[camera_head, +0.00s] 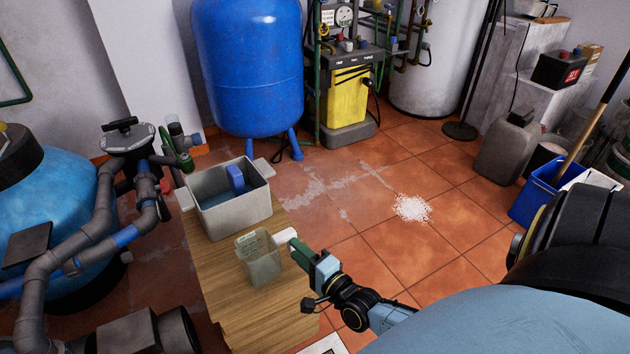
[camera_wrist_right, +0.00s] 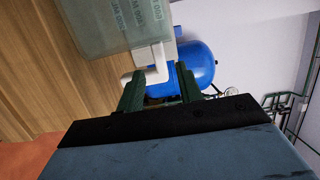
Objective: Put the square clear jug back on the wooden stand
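The square clear jug (camera_head: 262,265) appears upright on the wooden stand (camera_head: 220,295), with its white handle (camera_head: 284,237) to the right. In the right wrist view the jug (camera_wrist_right: 115,25) fills the top, with printed marks on its wall, and its handle (camera_wrist_right: 156,72) reaches down between my fingertips. My right gripper (camera_head: 300,250) is beside the jug at the handle. In the wrist view my right gripper (camera_wrist_right: 158,82) has its green fingers apart, with gaps around the handle. My left gripper is not in view.
A grey tub (camera_head: 238,215) with a blue object (camera_head: 235,178) inside stands on the stand's far end, behind the jug. Pipes and a pump (camera_head: 128,140) are to the left. A blue tank (camera_head: 250,70) stands behind. The tiled floor right of the stand has white granules (camera_head: 412,208).

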